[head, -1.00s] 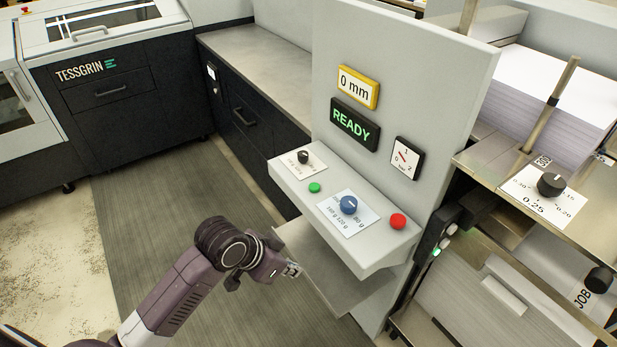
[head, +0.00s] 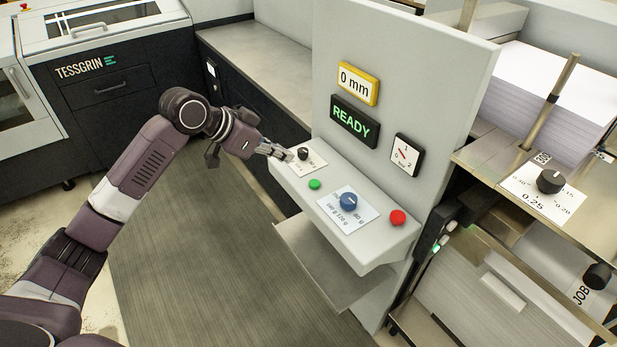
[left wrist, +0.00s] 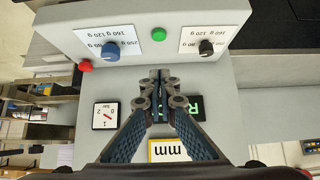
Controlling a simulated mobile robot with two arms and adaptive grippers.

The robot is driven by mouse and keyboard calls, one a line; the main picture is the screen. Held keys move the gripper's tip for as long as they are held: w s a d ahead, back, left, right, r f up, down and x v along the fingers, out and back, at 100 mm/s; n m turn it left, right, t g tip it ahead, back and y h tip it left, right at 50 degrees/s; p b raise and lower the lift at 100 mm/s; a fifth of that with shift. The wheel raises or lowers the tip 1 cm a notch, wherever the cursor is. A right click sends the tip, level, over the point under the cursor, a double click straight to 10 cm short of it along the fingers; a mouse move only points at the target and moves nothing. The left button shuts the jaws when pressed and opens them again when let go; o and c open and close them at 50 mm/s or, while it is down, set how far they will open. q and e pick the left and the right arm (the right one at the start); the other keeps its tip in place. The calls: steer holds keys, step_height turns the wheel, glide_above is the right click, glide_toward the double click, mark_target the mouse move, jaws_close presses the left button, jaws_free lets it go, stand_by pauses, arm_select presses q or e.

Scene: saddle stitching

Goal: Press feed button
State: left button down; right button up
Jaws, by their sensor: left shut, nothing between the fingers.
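The control ledge (head: 345,243) juts from a light grey upright panel. On it sit a green button (head: 314,184), a red button (head: 398,217), a blue knob (head: 348,201) on a label and a small black knob (head: 303,153) on another label. My left gripper (head: 286,155) is shut and empty, at the ledge's left end beside the black knob; I cannot tell if it touches. In the left wrist view my left gripper (left wrist: 160,75) points toward the ledge, with the green button (left wrist: 158,34) beyond its tips. My right gripper is not in view.
The panel carries a yellow "0 mm" display (head: 358,85), a green-lit "READY" sign (head: 355,121) and a small gauge (head: 406,155). A metal shelf (head: 320,262) lies below the ledge. A paper stack (head: 545,95) and dial (head: 551,181) stand right. The floor left is clear.

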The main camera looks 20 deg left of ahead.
arm_select(q)
steer(key=shift+d, duration=0.1)
steer(key=p, duration=0.3)
glide_above(317, 181)
steer(key=s+a, duration=0.1)
steer(key=s, duration=0.1)
steer(key=f, duration=0.7)
steer(key=shift+s+a, duration=0.1)
steer(key=shift+a, duration=0.1)
step_height(317, 181, down, 3)
steer(key=shift+s+a+f+p, duration=0.1)
steer(key=shift+a+f+p, duration=0.1)
steer(key=shift+p, duration=0.5)
steer(key=shift+f, duration=0.35)
